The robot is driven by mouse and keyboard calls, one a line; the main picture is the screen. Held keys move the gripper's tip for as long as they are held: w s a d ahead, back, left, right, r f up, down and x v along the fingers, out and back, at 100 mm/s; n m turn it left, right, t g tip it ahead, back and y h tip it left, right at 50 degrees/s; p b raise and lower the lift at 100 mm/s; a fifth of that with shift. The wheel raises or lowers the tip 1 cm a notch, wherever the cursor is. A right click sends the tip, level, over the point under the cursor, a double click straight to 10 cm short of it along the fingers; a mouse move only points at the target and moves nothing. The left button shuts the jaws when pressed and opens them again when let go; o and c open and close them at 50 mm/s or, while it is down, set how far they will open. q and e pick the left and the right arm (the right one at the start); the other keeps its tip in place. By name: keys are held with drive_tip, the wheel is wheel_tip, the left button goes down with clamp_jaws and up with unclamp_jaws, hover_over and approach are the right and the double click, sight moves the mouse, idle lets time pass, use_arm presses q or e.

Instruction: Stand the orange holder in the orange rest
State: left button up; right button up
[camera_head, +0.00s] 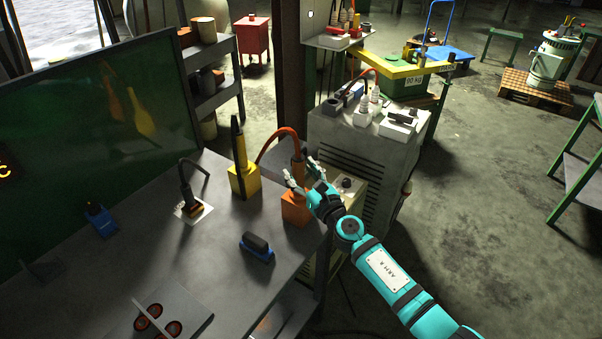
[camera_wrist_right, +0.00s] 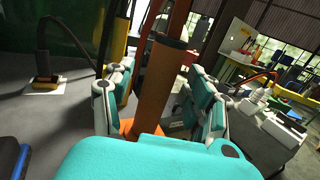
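The orange holder (camera_head: 298,168) is a dark orange cylinder with a thick orange cable arching from its top to the left. It stands about upright over the orange rest (camera_head: 296,209), a bright orange block at the table's right edge. In the right wrist view the holder (camera_wrist_right: 163,90) runs down to the rest (camera_wrist_right: 127,127); its lower end looks to be in the rest, though the seat is partly hidden. My right gripper (camera_head: 305,175) is around the holder, its fingers spread on both sides with gaps visible in the wrist view (camera_wrist_right: 160,100). My left gripper is out of view.
A yellow block with a dark upright tool (camera_head: 243,180) stands to the left of the orange rest. A blue-based block (camera_head: 257,247) lies in front. A white plate with a black tool (camera_head: 193,210) is farther left. A grey cabinet (camera_head: 365,150) stands to the right.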

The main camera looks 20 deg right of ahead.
drive_tip(key=shift+f, duration=0.15)
drive_tip(key=shift+s+d, duration=0.15)
drive_tip(key=shift+s, duration=0.2)
drive_tip(key=v, duration=1.1)
drive_tip(key=shift+s, duration=0.15)
